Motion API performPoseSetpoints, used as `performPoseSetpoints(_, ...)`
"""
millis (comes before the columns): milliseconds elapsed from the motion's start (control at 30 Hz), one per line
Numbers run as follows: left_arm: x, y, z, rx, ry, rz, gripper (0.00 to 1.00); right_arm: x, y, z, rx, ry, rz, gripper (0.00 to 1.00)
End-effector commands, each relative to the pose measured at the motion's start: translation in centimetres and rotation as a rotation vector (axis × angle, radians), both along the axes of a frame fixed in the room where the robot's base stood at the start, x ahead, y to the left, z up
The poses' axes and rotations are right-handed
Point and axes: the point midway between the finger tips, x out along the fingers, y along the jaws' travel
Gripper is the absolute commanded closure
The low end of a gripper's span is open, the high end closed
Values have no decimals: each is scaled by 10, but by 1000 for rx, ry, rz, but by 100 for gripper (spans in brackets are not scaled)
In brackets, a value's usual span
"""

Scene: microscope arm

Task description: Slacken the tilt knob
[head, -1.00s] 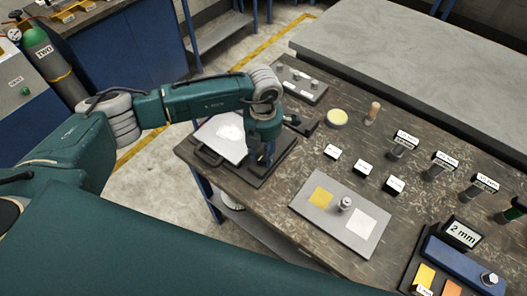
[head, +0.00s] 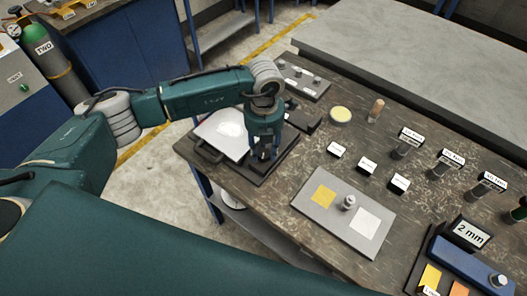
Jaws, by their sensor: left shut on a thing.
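A dark stand (head: 258,180) with a white plate (head: 228,133) sits at the left end of the dark worktop. My left gripper (head: 263,158) points down at the stand, just right of the plate, with its fingers closed low over it. The fingers are shut on a small part there, which I take to be the tilt knob. The fingers and wrist hide nearly all of it, so its shape and turn cannot be told. My right gripper is not in view.
A grey board (head: 380,240) with yellow and white squares and a small knob lies to the right. Several labelled blocks and posts stand beyond it. A round yellow dish (head: 341,115) and a wooden peg (head: 376,110) stand behind. A 2 mm sign (head: 470,234) stands at lower right.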

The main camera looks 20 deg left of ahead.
Motion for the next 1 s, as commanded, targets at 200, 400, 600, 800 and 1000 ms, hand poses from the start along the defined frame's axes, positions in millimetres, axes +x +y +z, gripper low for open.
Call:
performPoseSetpoints(200, 6, -1, 2, -10, -17, 205, 91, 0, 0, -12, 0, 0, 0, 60)
performPoseSetpoints(400, 7, 0, 3, -10, -19, 397, 91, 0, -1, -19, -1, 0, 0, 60)
performPoseSetpoints(600, 7, 2, 4, -11, -19, 581, 91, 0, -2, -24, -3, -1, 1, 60)
performPoseSetpoints(800, 7, 2, 5, -11, -18, 734, 92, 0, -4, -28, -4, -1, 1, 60)
performPoseSetpoints(1000, 7, 3, 6, -12, -18, 844, 92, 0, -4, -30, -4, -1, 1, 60)
